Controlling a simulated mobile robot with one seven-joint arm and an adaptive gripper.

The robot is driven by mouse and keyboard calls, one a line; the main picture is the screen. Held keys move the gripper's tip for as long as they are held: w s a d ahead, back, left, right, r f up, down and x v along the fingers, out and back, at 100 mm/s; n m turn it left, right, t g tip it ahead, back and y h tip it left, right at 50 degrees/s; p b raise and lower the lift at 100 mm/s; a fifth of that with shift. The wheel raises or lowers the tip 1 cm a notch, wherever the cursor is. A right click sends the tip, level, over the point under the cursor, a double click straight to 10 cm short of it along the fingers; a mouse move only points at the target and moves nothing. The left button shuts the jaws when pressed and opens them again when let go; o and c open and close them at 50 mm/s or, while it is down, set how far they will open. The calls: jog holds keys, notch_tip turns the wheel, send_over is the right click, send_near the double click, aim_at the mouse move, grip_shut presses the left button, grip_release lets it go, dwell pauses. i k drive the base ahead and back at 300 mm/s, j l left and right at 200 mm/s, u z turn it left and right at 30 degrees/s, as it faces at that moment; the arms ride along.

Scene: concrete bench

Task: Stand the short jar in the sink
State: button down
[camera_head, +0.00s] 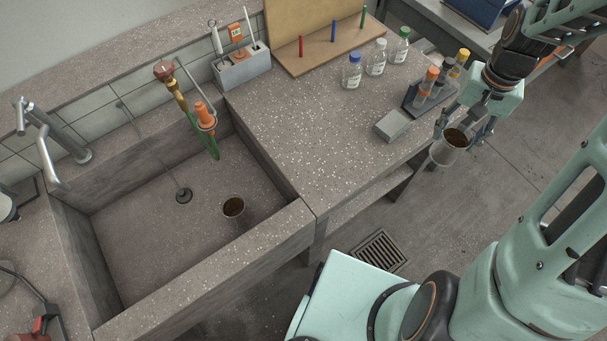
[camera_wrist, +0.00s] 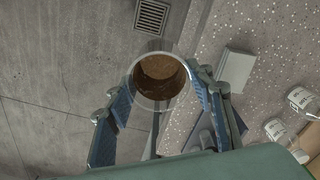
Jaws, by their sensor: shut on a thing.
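My gripper (camera_head: 460,133) is shut on a clear jar (camera_head: 446,153) with brown contents, held upright off the right end of the bench above the floor. In the wrist view the jar's open mouth (camera_wrist: 160,80) sits between the fingers of my gripper (camera_wrist: 162,88). The sink (camera_head: 150,235) is the deep stone basin at the left.
A small grey box (camera_head: 392,125) and a rack of capped tubes (camera_head: 427,92) stand near the bench's right edge. Lidded bottles (camera_head: 353,72) stand behind. A tap (camera_head: 60,150) and an orange-and-green fitting (camera_head: 206,120) overhang the sink. The bench middle is clear.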

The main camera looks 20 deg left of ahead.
aim_at(214, 240)
jog(key=k+j, duration=0.45)
jog(key=k+u, duration=0.1)
jog(key=u, duration=1.35)
